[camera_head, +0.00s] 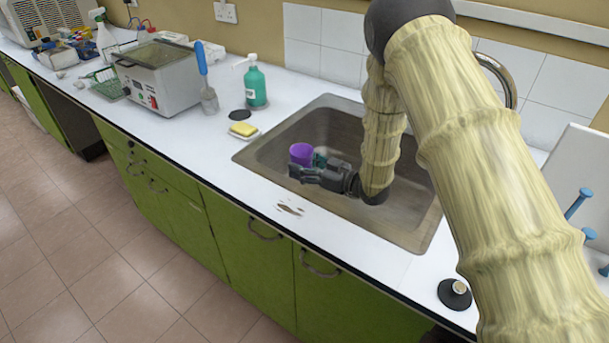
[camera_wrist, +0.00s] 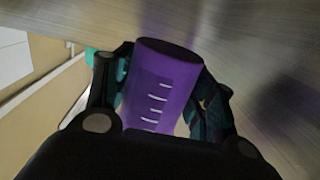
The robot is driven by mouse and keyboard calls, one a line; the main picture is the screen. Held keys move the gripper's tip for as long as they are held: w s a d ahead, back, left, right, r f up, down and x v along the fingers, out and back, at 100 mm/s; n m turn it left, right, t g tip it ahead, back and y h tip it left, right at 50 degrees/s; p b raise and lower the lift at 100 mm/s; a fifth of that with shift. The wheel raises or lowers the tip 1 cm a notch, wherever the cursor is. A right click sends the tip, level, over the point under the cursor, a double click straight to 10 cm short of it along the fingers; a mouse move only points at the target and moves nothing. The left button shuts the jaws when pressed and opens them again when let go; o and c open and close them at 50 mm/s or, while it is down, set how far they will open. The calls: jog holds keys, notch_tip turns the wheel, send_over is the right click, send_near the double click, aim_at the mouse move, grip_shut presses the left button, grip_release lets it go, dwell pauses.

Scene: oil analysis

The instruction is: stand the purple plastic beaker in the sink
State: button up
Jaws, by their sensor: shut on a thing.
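The purple plastic beaker (camera_head: 301,153) is held in my gripper (camera_head: 312,167) over the sink (camera_head: 417,236). In the wrist view the beaker (camera_wrist: 160,85) shows white graduation marks and sits between the two fingers of my gripper (camera_wrist: 165,90), which are shut around its sides. Its lower part is hidden by the gripper in the head view. I cannot tell whether the beaker touches the sink floor. The steel sink basin is otherwise empty where it shows; my arm covers its right part.
A sponge on a dish (camera_head: 243,130), a green soap bottle (camera_head: 255,86) and a dark disc (camera_head: 240,114) stand left of the sink. A tap (camera_head: 497,75) rises behind my arm. A black stopper (camera_head: 455,293) lies at front right.

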jog(key=f, duration=0.3)
jog(key=shift+w+f, duration=0.3)
jog(key=shift+w, duration=0.05)
jog(key=shift+s+f, duration=0.2)
jog(key=shift+w+f, duration=0.25)
jog(key=shift+f, duration=0.15)
jog(key=shift+s, duration=0.15)
jog(key=shift+f, duration=0.4)
jog(key=shift+f, duration=0.1)
jog(key=o, duration=1)
jog(key=shift+o, duration=0.2)
